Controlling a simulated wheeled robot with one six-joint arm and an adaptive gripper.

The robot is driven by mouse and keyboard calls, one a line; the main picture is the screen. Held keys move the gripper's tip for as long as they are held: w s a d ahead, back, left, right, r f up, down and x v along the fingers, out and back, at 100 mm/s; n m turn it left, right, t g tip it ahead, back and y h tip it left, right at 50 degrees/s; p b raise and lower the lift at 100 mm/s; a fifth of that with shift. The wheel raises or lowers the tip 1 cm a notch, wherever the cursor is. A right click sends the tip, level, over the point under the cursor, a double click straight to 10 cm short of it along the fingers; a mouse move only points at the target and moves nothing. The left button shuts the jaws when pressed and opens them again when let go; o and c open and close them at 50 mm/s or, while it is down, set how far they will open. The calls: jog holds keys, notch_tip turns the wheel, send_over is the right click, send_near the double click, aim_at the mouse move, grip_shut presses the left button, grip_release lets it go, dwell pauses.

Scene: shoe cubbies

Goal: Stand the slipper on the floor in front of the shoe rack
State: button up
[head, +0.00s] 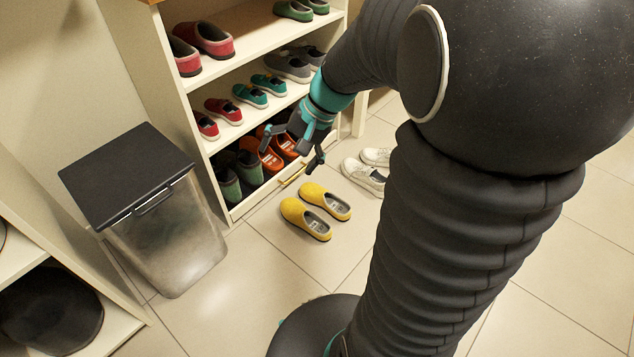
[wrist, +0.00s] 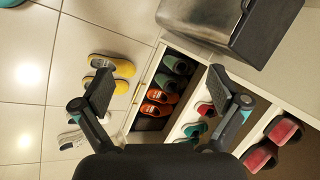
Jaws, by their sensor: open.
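Two yellow slip-on shoes, which look like slippers, stand sole-down side by side on the floor in front of the shoe rack (head: 165,85). In the head view these are the left yellow shoe (head: 304,219) and the right yellow shoe (head: 326,201). Both also show in the wrist view, the upper one (wrist: 112,65) partly beside the left finger, the other partly hidden by it. My gripper (head: 289,156) is open and empty, in front of the rack's lower shelves and above the floor. In the wrist view its fingers (wrist: 160,74) are spread with nothing between them.
The rack holds red, teal, grey, orange and dark green pairs. White sneakers (head: 364,176) stand on the floor right of the yellow pair. A bin with a dark lid (head: 127,175) stands left of the rack. Tiled floor before the yellow pair is clear.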

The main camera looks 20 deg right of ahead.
jog(key=s+r+n+t+h, duration=0.1)
jog(key=s+r+n+h, duration=0.1)
jog(key=s, duration=0.5)
jog(key=s+r+n+t+h, duration=0.2)
jog(key=s+r+n+h, duration=0.1)
jog(key=s, duration=0.5)
jog(key=shift+s+a+r+n+t, duration=0.15)
jog(key=shift+s+r+n+t, duration=0.15)
jog(key=shift+r+n, duration=0.8)
jog(key=shift+r+m, duration=0.25)
jog(key=shift+m, duration=0.05)
